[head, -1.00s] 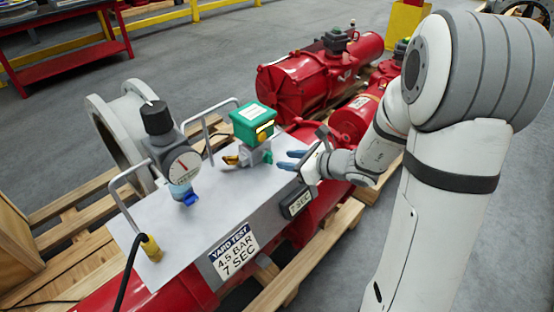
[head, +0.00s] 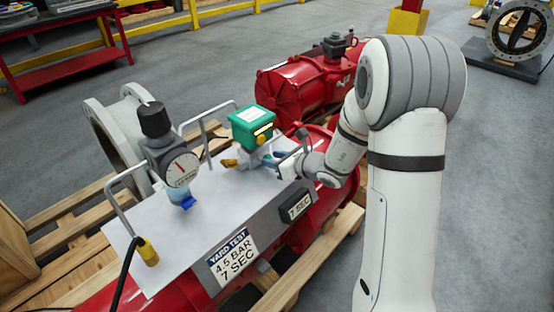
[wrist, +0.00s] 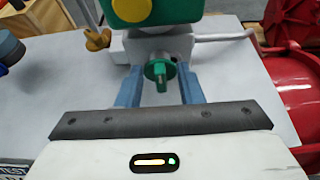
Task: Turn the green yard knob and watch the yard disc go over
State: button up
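The green knob (wrist: 160,71) sticks out of the front of a pale valve block (wrist: 155,48) in the wrist view. My gripper (wrist: 160,76) is open, with one blue finger on each side of the knob and a visible gap on both sides. Above the block is the green box (wrist: 185,9) with a round yellow disc (wrist: 132,11) on its face. In the head view the green box (head: 252,127) stands on the plate, and my gripper (head: 270,158) is at its near right; the knob is hidden there.
A pressure gauge (head: 182,170) and bent metal handles stand on the grey plate (head: 180,235). A yellow-brown fitting (wrist: 97,40) sits left of the valve block. Red cylinders (head: 300,90) lie behind on pallets.

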grip_shut()
jog(key=shift+d, duration=0.35)
jog(key=shift+a, duration=0.2)
jog(key=m+p, duration=0.1)
jog(key=m+g+y+p, duration=0.1)
jog(key=p, duration=0.1)
jog(key=shift+w+d+r, duration=0.15)
jog(key=shift+w+r, duration=0.05)
jog(key=shift+r, duration=0.05)
jog(key=m+p, duration=0.1)
jog(key=m+y+p, duration=0.1)
jog(key=p, duration=0.1)
jog(key=shift+w+d+f+g, duration=0.15)
jog(key=shift+w+d+g, duration=0.1)
jog(key=shift+g, duration=0.15)
jog(key=shift+w+d+f+m+g+y+p, duration=0.1)
jog(key=shift+f+m+g+y+p, duration=0.05)
jog(key=shift+m+y+p, duration=0.3)
jog(key=shift+w+f+m+g+y+p, duration=0.15)
jog(key=shift+m+y+p, duration=0.1)
jog(key=shift+m+p, duration=0.3)
